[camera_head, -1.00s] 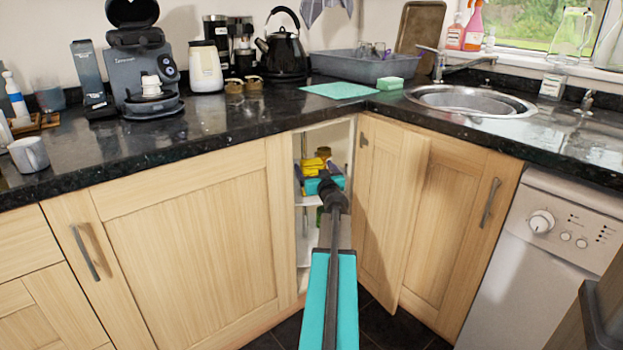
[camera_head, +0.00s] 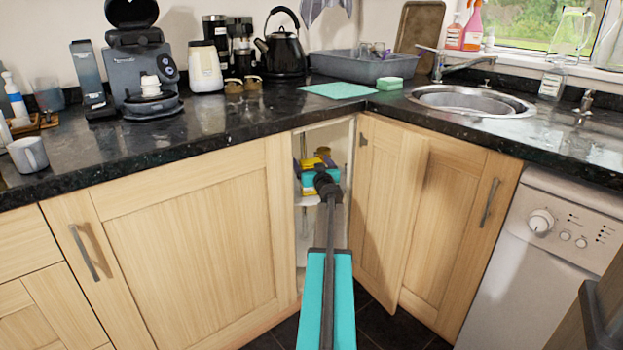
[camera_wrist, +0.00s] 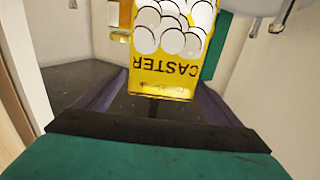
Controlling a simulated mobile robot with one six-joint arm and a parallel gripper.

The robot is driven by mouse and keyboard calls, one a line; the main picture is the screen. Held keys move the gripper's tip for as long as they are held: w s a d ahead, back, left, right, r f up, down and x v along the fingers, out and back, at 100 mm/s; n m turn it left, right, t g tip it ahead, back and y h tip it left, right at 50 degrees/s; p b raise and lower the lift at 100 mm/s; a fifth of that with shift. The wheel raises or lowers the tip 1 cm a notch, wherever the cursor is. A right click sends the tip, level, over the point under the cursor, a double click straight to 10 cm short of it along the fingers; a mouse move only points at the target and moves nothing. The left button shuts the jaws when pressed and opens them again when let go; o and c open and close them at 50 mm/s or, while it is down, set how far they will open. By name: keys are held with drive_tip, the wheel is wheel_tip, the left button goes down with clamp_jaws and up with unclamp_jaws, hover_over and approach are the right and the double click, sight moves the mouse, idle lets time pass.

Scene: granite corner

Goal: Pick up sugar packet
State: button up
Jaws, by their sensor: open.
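The sugar packet (camera_wrist: 163,72) is yellow with pale round shapes and upside-down "CASTER" lettering. It fills the top middle of the wrist view, and its upper end is cut off by the frame. In the head view a small yellow part of it (camera_head: 312,162) shows inside the open corner cupboard, partly hidden by my arm. My gripper (camera_wrist: 160,98) is open, with its dark purple fingers on either side of the packet's near end. I cannot tell whether either finger touches it. In the head view my gripper (camera_head: 318,176) is inside the cupboard opening.
The cupboard door (camera_head: 393,210) stands open to the right of my arm. The left cabinet front (camera_head: 200,235) borders the narrow opening. A white shelf (camera_head: 312,215) is lower inside. The black worktop (camera_head: 240,118) overhangs above. A teal object (camera_wrist: 213,50) stands right behind the packet.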

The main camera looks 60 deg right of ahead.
idle(0.5)
drive_tip(key=c, duration=2.1)
